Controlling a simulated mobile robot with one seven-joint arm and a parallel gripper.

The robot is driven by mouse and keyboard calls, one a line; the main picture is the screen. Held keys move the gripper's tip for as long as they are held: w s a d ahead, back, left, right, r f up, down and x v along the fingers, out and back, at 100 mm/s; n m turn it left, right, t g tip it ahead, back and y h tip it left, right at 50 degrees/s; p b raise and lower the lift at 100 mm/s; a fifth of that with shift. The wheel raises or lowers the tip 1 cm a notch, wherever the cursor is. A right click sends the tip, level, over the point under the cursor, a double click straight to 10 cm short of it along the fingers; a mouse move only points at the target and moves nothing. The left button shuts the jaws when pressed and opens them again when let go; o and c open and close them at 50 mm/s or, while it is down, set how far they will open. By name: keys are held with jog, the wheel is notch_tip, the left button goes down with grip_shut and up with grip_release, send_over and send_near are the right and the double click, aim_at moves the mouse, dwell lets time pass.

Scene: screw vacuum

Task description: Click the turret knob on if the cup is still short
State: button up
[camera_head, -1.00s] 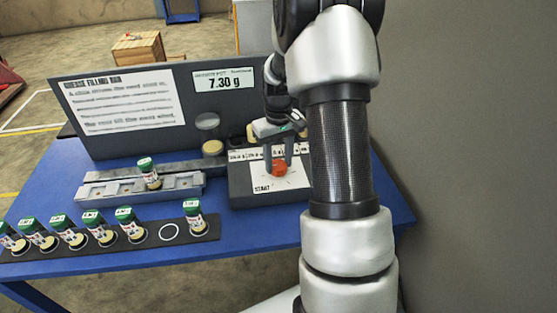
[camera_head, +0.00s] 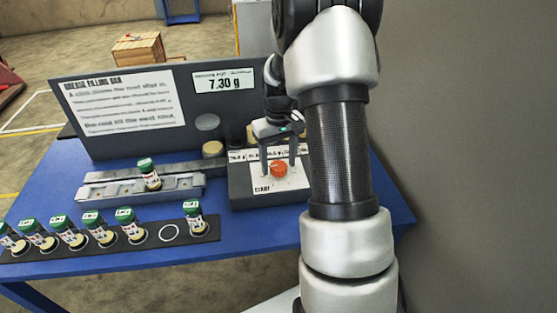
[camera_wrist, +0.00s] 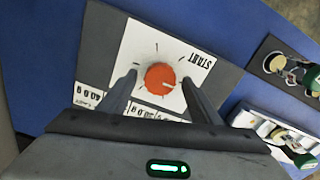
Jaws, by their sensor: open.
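The turret knob (camera_head: 279,169) is an orange-red disc with a pale line on its top, on a white dial plate marked START. It also shows in the wrist view (camera_wrist: 160,77). My gripper (camera_head: 278,168) is open, its fingers on either side of the knob; whether they touch it I cannot tell. A cup with a green lid (camera_head: 148,172) stands on the grey rail tray (camera_head: 105,190) left of the dial box. The display (camera_head: 224,81) reads 7.30 g.
Several green-lidded cups (camera_head: 70,233) stand on a black strip (camera_head: 165,252) along the table's front, with one empty ring (camera_head: 169,232). A printed sign (camera_head: 120,102) is on the grey back panel. The blue table (camera_head: 260,228) is bare in front of the dial box.

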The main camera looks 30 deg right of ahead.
notch_tip(320, 180, up, 17)
jog(key=p, duration=0.2)
jog(key=shift+r, duration=0.2)
dwell(0.5)
notch_tip(320, 180, up, 7)
jog(key=t+p, duration=0.1)
jog(key=p, duration=0.1)
send_over(278, 166)
jog(key=s+a, duration=0.3)
jog(key=a, duration=0.1)
jog(key=s+a+r+t+p, duration=0.1)
jog(key=s+a+r+p, duration=0.25)
jog(key=s+r, duration=0.2)
jog(key=s+a+r+t+p, duration=0.2)
jog(key=s+a+r, duration=0.2)
jog(key=s, duration=0.3)
jog(key=s+a+t+p, duration=0.1)
jog(key=s+a, duration=0.2)
jog(key=s, duration=0.4)
jog(key=shift+s+t+p, duration=0.3)
jog(key=shift+p, duration=0.1)
